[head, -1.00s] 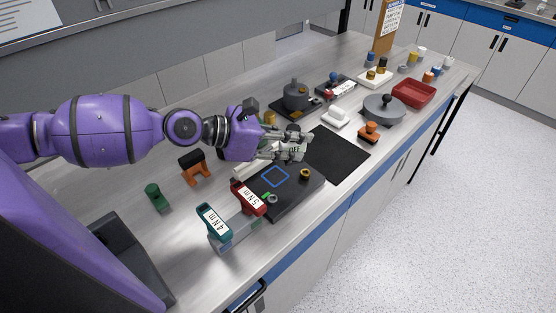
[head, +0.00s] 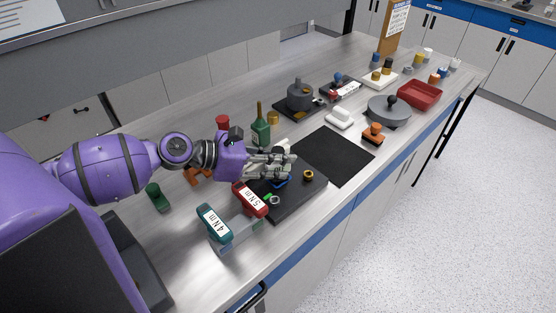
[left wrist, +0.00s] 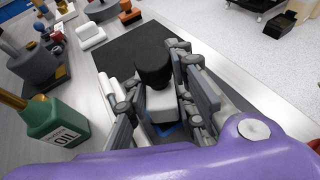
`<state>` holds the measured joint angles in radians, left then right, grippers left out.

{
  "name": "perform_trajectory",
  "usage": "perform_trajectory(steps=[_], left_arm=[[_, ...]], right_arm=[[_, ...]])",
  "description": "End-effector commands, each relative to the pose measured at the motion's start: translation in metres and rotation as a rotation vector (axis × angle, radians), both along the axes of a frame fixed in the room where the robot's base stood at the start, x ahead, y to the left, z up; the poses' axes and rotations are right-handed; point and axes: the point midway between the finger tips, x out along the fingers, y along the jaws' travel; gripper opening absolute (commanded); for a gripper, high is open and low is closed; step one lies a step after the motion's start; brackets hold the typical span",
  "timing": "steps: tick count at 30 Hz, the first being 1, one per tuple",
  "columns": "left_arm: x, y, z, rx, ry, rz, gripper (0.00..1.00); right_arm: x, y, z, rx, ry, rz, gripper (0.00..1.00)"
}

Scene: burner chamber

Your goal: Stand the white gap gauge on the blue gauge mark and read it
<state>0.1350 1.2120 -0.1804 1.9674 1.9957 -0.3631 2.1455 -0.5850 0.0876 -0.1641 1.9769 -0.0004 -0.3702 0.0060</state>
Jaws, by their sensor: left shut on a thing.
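My left gripper (head: 281,161) is over the dark plate (head: 310,192), its fingers just above and partly covering the blue gauge mark (head: 281,183). In the left wrist view the gripper (left wrist: 160,98) is shut on the white gap gauge (left wrist: 160,103), a white block with a black round top, which looks upright. A bit of blue from the mark (left wrist: 168,129) shows just below the gauge. In the head view the fingers hide most of the gauge. I cannot tell whether its foot touches the plate. My right gripper is not in view.
A red 5 Nm tool (head: 250,199) and a teal 4 Nm tool (head: 214,223) stand close in front. A brass ring (head: 308,174) sits on the plate. A green oil bottle (head: 261,131) stands behind the gripper. A black mat (head: 333,155) lies clear to the right.

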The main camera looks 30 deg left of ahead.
Motion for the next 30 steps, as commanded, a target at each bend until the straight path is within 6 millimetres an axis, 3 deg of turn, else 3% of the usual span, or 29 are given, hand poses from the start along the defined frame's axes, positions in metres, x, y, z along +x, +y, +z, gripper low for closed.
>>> perform_trajectory(steps=[2,3,7,20,30], left_arm=[[0.000,0.000,-0.001,0.000,-0.001,0.001,0.00],[0.000,0.000,-0.003,0.000,0.000,0.000,0.24],[0.000,0.000,-0.003,0.001,0.001,0.000,0.41],[-0.003,0.003,0.001,-0.001,0.003,0.001,0.42],[-0.042,0.042,0.025,-0.001,0.003,0.004,0.42]], right_arm=[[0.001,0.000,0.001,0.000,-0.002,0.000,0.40],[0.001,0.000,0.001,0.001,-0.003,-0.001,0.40],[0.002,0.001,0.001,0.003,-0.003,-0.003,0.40],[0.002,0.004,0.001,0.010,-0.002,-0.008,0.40],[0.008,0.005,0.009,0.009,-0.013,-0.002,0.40]])
